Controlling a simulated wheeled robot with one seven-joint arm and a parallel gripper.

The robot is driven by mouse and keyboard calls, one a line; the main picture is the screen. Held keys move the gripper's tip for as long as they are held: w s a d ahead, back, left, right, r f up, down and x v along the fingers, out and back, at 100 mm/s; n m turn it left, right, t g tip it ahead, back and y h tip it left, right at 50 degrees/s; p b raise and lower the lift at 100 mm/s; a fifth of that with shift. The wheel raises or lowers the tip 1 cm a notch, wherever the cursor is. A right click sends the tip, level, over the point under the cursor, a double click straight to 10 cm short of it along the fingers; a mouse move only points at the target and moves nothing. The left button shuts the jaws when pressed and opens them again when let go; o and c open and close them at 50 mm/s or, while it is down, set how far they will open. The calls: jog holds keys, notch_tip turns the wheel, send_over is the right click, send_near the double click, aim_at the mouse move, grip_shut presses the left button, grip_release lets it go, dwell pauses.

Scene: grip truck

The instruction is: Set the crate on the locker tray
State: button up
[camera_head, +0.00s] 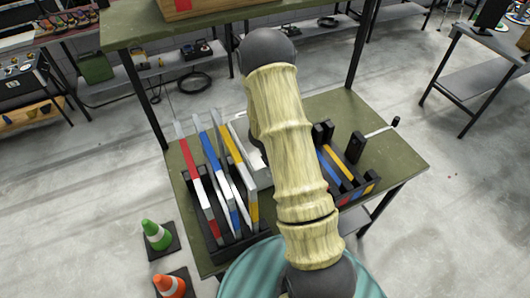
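A wooden box (197,7) with a red mark on its side, perhaps the crate, stands on the upper green shelf (135,24) at the top. It is cut off by the picture's edge. I cannot pick out the locker tray for certain. My arm rises from the bottom centre to a dark joint near the top and hides the middle of the lower green bench (335,105). My gripper is not in view, so I cannot tell its state.
On the lower bench, a dark rack (213,240) holds red, blue and yellow upright plates. A second rack (348,190) and a crank handle (378,132) are on the right. A green cone (156,234) and an orange cone (170,287) stand on the floor at left.

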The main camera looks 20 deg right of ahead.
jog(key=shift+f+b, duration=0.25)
jog(key=shift+b, duration=0.05)
dwell(0.5)
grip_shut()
dwell(1.3)
